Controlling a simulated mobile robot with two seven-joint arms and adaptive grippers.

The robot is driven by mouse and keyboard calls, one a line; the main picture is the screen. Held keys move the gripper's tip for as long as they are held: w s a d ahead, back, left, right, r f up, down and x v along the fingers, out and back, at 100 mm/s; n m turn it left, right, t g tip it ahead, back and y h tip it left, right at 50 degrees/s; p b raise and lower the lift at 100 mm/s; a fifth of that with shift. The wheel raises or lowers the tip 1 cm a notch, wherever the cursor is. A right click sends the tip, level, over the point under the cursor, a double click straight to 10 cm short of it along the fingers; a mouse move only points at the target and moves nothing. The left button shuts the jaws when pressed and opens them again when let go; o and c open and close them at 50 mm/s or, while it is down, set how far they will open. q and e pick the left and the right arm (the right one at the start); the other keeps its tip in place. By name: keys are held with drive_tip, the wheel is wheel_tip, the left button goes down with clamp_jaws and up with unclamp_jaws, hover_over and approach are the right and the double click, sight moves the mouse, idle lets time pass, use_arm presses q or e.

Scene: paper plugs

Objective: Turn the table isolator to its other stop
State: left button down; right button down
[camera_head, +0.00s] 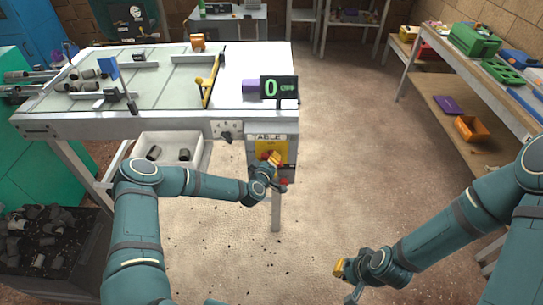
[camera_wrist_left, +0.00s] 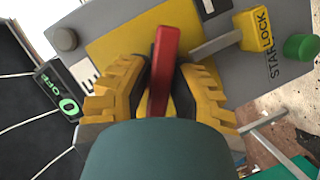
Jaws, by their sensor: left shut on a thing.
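The table isolator is a grey box (camera_head: 286,175) marked TABLE, with a yellow plate, below the front right corner of the table. Its red handle (camera_wrist_left: 163,62) stands nearly upright in the left wrist view, over the yellow plate (camera_wrist_left: 120,45). My left gripper (camera_head: 272,160) is at the box front. In the left wrist view its yellow-padded fingers (camera_wrist_left: 160,90) are shut on the red handle, one on each side. The handle's lower part is hidden by the gripper. My right gripper (camera_head: 345,272) hangs low at the right, away from the box; its opening is unclear.
A green button (camera_wrist_left: 302,46) and a yellow block (camera_wrist_left: 252,30) sit near the handle. A display (camera_head: 279,88) reading 0 stands on the table edge above the box. A white bin (camera_head: 205,150) hangs left. The floor right of the box is clear.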

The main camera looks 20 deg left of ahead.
use_arm(q)
drive_tip(key=shift+w+d+r+m+g+y+p, duration=0.15)
drive_tip(key=shift+r+m+y+p, duration=0.15)
drive_tip(key=shift+m, duration=0.25)
drive_tip(key=shift+a+r+m+g+y+p, duration=0.1)
drive_tip(key=shift+m+g+y+p, duration=0.1)
drive_tip(key=shift+m+p, duration=0.3)
drive_tip(key=shift+f+m+g+y+p, duration=0.1)
drive_tip(key=shift+m+g+y+p, duration=0.3)
drive_tip(key=shift+m, duration=0.65)
drive_tip(key=shift+m+y, duration=0.7)
drive_tip(key=shift+m, duration=0.2)
drive_tip(key=shift+f+m+g+y, duration=0.15)
drive_tip(key=shift+m+g+y, duration=0.3)
drive_tip(key=shift+m+y, duration=0.35)
drive_tip(key=c, duration=0.9)
unclamp_jaws()
drive_tip(key=shift+f, duration=0.1)
drive_tip(key=shift+s, duration=0.2)
